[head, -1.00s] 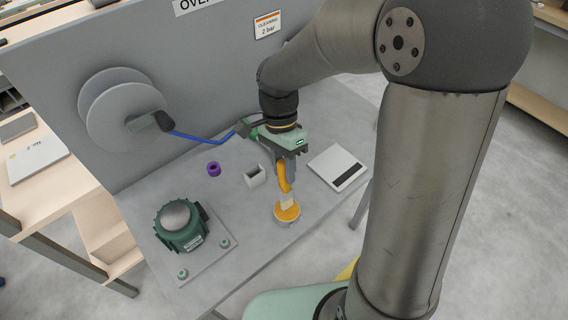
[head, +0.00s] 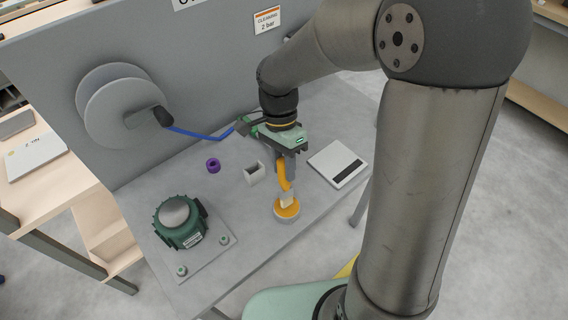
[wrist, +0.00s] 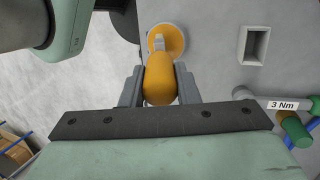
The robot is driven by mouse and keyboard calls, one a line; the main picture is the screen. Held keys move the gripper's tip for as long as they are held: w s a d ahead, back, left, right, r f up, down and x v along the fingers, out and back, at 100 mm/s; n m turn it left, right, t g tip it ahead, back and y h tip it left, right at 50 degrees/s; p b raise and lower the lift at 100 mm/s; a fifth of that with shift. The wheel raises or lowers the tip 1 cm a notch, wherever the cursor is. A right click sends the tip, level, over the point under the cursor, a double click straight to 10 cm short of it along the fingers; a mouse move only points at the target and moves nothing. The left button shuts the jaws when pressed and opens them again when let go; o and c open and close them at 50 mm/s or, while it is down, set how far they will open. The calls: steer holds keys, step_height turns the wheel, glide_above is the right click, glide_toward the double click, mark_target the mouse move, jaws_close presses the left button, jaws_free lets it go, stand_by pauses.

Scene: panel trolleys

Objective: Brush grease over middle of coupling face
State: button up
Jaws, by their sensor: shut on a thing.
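My gripper (head: 287,172) is shut on the orange handle of a brush (head: 284,181), which also shows between the fingers in the wrist view (wrist: 160,80). The pale bristle end points down at an orange-topped round tin (head: 287,210), also seen in the wrist view (wrist: 176,40). I cannot tell whether the bristles touch the grease. The coupling (head: 180,224) is a green ribbed housing with a grey domed round face on top. It stands on a plate at the left of the bench, apart from my gripper.
A purple ring (head: 213,165) and an open square holder (head: 255,173) stand on the bench (head: 225,193). A white scale-like device (head: 338,164) lies right of my gripper. A hose reel (head: 120,105) with a blue hose hangs on the back panel.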

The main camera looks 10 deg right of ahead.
steer(key=shift+f+b, duration=0.3)
steer(key=shift+f, duration=0.25)
stand_by(1.1)
steer(key=shift+r, duration=0.1)
steer(key=shift+r+p, duration=2.8)
steer(key=shift+r, duration=0.65)
